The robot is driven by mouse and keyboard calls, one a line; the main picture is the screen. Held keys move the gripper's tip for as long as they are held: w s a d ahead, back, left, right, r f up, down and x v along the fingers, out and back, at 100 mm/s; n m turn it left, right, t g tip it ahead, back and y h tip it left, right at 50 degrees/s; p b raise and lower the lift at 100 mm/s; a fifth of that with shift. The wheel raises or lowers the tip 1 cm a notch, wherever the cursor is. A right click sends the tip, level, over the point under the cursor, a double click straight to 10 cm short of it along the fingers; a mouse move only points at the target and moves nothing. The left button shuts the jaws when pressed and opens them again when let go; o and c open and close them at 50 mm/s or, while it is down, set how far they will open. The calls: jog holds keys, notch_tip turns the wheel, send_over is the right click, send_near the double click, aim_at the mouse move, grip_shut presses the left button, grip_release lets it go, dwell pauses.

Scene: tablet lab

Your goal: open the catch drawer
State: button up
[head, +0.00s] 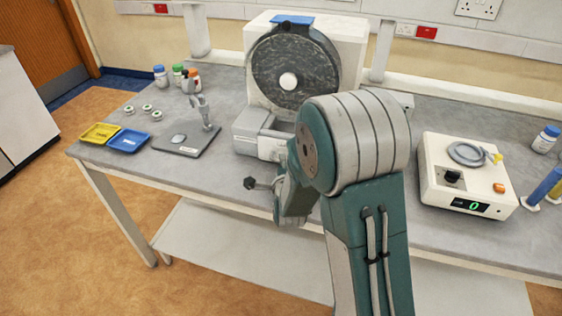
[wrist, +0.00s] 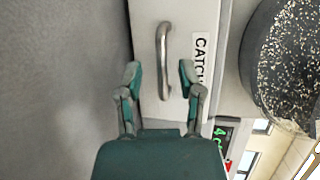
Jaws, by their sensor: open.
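The catch drawer (wrist: 145,25) shows in the wrist view as a light grey front with a "CATCH" label (wrist: 200,62), partly cut off by a finger. Its curved metal handle (wrist: 164,45) lies ahead of my gripper (wrist: 160,78). My gripper is open, with one green finger on each side of the handle's lower part in the picture. I see no contact, and the depth between fingertips and handle is hard to tell. In the head view the machine with the speckled drum (head: 275,75) stands on the bench, and my arm covers its lower front.
The grey bench (head: 225,172) holds a yellow tray (head: 100,132), a blue tray (head: 128,141), a stand (head: 185,147) and small bottles (head: 160,75) at left. A white device (head: 435,190) with a green display stands at right.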

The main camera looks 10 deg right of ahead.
jog(key=shift+x, duration=1)
grip_shut()
